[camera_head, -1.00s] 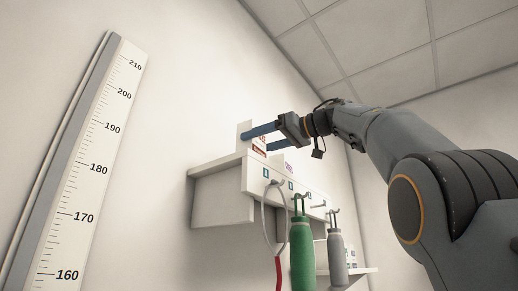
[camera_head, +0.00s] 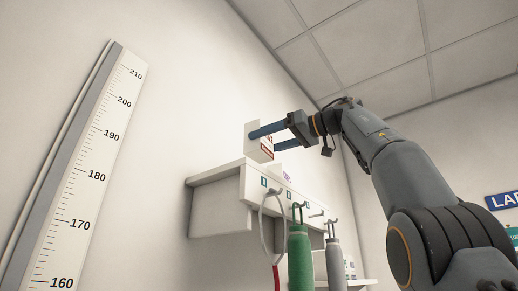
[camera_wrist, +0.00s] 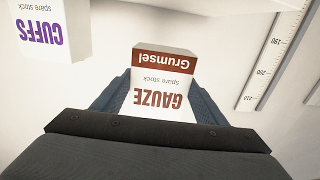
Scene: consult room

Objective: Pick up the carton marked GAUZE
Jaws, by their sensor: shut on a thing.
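The carton marked GAUZE (camera_wrist: 164,82) is white with a red-brown band reading Grumsel. In the wrist view it sits between the two blue fingers of my gripper (camera_wrist: 160,98), its lettering upside down. In the head view the carton (camera_head: 254,140) is held above the wall shelf, with a visible gap below it. My gripper (camera_head: 268,137) is shut on it, coming from the right. The carton's far side is hidden.
A carton marked CUFFS (camera_wrist: 52,28) stands beside it at upper left in the wrist view. The white wall shelf (camera_head: 215,200) has hooks holding a looped tube (camera_head: 263,225), a green bottle (camera_head: 300,260) and a grey bottle (camera_head: 335,265). A height scale (camera_head: 85,180) is on the wall.

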